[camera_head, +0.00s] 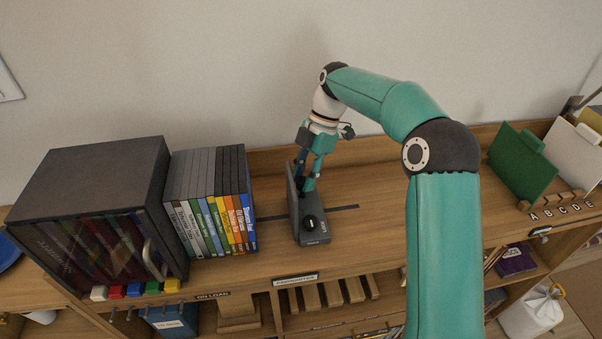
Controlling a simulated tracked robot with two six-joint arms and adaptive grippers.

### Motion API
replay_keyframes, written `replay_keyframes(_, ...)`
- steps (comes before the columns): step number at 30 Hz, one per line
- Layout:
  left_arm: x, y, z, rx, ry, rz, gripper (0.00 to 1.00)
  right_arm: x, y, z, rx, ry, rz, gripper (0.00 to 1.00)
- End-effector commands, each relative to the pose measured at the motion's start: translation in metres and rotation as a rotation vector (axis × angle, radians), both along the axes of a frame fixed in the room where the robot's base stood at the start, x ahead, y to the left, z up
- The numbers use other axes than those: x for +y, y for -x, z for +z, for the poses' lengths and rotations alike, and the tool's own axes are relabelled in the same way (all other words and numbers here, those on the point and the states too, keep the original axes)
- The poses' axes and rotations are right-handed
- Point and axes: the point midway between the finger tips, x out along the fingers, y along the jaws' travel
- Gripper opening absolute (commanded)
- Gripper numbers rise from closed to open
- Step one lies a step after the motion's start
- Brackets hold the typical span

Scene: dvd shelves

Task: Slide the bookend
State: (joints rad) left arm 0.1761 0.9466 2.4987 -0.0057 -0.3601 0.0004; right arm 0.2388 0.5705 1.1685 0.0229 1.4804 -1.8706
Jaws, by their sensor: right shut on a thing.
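The bookend (316,228) is a dark grey upright plate with a base and a round black knob, standing on a dark track on the wooden shelf top. My right gripper (306,184) reaches down at the bookend's rear and is shut on it; the exact contact is partly hidden behind the plate. A row of upright DVD cases (213,205) stands to the left, with a gap between it and the bookend. My left gripper is not in view.
A dark cabinet with a clear front (98,215) stands left of the cases. Green (522,162) and white dividers stand at the far right. The shelf top right of the bookend is clear, partly behind my right arm. Lower compartments hold more items.

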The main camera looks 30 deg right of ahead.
Motion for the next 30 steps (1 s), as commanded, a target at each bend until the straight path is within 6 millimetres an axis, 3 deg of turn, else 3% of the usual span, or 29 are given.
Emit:
replay_keyframes(1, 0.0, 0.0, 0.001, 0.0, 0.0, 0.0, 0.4, -0.011, 0.0, 0.002, -0.01, 0.006, -0.007, 0.0)
replay_keyframes(6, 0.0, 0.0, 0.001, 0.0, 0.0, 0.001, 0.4, -0.025, 0.006, 0.002, -0.014, 0.005, -0.003, 0.0)
replay_keyframes(15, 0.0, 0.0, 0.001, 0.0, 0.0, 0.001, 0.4, -0.025, 0.005, 0.002, -0.017, 0.006, 0.0, 0.0)
replay_keyframes(16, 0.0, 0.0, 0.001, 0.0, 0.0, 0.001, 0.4, -0.025, 0.005, 0.002, -0.017, 0.006, 0.0, 0.37)
replay_keyframes(19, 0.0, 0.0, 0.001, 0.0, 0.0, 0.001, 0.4, -0.025, 0.006, 0.002, -0.014, 0.005, 0.001, 0.54)
replay_keyframes(20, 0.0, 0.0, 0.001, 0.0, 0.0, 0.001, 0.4, -0.025, 0.006, 0.002, -0.013, 0.004, 0.002, 0.57)
replay_keyframes(30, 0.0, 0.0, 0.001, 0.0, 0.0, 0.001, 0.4, -0.024, 0.007, 0.002, -0.008, 0.002, 0.003, 0.57)
